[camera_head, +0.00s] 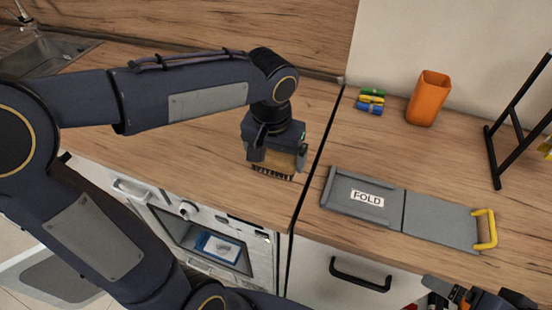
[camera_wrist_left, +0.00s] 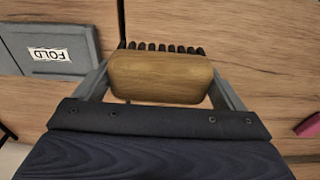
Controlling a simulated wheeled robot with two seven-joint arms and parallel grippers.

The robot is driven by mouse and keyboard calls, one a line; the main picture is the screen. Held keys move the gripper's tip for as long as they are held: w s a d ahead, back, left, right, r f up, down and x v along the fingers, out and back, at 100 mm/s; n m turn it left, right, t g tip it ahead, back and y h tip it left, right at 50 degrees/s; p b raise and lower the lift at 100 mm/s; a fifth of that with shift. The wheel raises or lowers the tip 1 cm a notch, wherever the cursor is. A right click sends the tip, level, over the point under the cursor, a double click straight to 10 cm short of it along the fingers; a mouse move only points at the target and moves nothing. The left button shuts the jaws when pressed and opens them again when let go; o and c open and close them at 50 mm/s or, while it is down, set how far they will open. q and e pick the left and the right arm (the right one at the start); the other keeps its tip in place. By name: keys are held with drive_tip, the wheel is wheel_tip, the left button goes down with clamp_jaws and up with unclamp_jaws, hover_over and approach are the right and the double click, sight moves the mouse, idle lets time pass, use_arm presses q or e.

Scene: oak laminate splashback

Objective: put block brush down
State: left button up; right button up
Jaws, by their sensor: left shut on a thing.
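The block brush (camera_head: 272,168) has a wooden block with a row of dark bristles pointing down. My left gripper (camera_head: 277,153) is shut on it, over the left counter close to the seam. In the left wrist view the brush's wooden back (camera_wrist_left: 160,78) sits between the two grey fingers, with bristles showing along its far edge. The bristles are at or just above the oak counter (camera_head: 205,160); I cannot tell if they touch. My right gripper (camera_head: 458,296) shows only partly at the lower right, and its jaws are unclear.
A grey folding board (camera_head: 430,217) marked FOLD, with a yellow handle (camera_head: 486,229), lies right of the seam. Behind it are an orange cup (camera_head: 428,98), small coloured pieces (camera_head: 371,101) and a black rack (camera_head: 515,125). A sink (camera_head: 45,55) is far left. The counter left of the brush is clear.

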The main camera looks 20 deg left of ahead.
use_arm(q)
drive_tip(key=w+f, duration=0.1)
drive_tip(key=w+a+f, duration=0.1)
drive_tip(key=w+f, duration=0.1)
drive_tip(key=w+a+f, duration=0.1)
drive_tip(key=w+f, duration=0.1)
drive_tip(key=shift+f, duration=0.25)
drive_tip(key=f, duration=0.3)
drive_tip(key=shift+w+a+f, duration=0.1)
drive_tip(key=shift+w+a, duration=0.1)
drive_tip(key=shift+w, duration=0.1)
drive_tip(key=shift+f, duration=0.4)
drive_tip(key=shift+f, duration=0.15)
drive_tip(key=shift+f, duration=0.15)
drive_tip(key=o, duration=0.8)
drive_tip(key=shift+o, duration=0.2)
drive_tip(key=shift+r, duration=0.2)
